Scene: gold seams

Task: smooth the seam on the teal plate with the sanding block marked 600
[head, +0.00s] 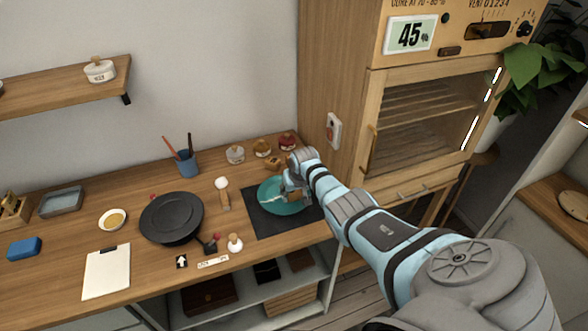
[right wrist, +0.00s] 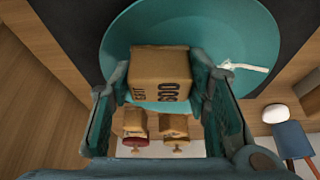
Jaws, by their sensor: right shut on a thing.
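The teal plate (head: 270,203) lies on a dark mat (head: 262,224) at the right end of the bench. It also fills the upper middle of the right wrist view (right wrist: 130,35). My right gripper (head: 290,192) is over the plate, shut on a tan block (right wrist: 160,62) marked 600. I cannot tell whether the block touches the plate. My left gripper is not in view.
Left of the mat are a dark round pan (head: 172,214), a small bowl (head: 112,219), a clipboard (head: 106,272) and a blue block (head: 25,248). A brush cup (head: 184,160) and small jars (head: 235,154) stand behind. A white-topped bottle (head: 235,243) is near the front edge. A tall wooden cabinet (head: 335,60) rises at right.

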